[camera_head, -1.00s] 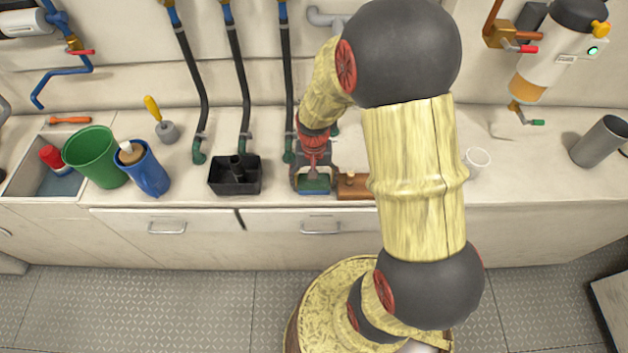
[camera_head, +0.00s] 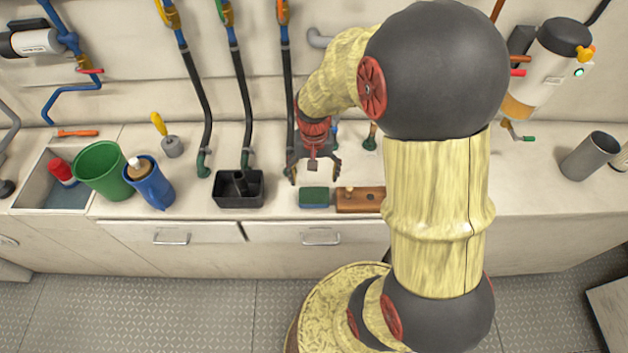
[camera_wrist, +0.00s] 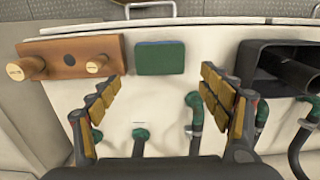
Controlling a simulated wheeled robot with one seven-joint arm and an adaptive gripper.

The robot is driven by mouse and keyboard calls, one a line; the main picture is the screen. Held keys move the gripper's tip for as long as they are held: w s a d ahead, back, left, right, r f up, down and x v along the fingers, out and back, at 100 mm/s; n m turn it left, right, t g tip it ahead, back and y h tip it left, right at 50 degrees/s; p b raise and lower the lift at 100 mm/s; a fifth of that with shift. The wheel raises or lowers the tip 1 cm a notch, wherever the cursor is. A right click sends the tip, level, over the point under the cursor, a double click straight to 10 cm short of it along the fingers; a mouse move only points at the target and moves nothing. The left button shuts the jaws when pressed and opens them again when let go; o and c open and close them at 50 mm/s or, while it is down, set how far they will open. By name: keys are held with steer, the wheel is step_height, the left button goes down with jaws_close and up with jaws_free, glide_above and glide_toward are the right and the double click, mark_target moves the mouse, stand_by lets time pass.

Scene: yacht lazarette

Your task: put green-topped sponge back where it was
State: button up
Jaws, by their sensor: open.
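The green-topped sponge (camera_head: 314,197) lies flat on the counter near its front edge. It sits between a black bin and a wooden block with pegs, close to the block. The wrist view shows the sponge (camera_wrist: 160,58) with its green top up and a blue side, ahead of my fingertips. My gripper (camera_head: 315,172) is open and empty, above the counter and behind the sponge in the head view. Its two spread fingers show in the wrist view (camera_wrist: 165,85), with nothing between them touching the sponge.
The wooden peg block (camera_head: 362,200) stands right of the sponge, and the black bin (camera_head: 238,190) stands left. Green-ended hoses (camera_head: 248,130) come down behind. A green bucket (camera_head: 103,171) and blue cup (camera_head: 149,184) stand farther left. Counter between bin and sponge is clear.

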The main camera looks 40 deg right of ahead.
steer(key=s+a+r+n+t, duration=0.1)
steer(key=a+r, duration=0.2)
steer(key=r, duration=0.4)
steer(key=s+a+r+n+t, duration=0.1)
steer(key=a+r+n, duration=0.1)
steer(key=r, duration=0.4)
steer(key=s+a+r+n+t, duration=0.3)
steer(key=s+a+r, duration=0.4)
steer(key=s+r, duration=0.3)
steer(key=shift+s+r+n+t, duration=0.2)
steer(key=shift+r+n+t, duration=0.1)
steer(key=shift+r+n, duration=0.15)
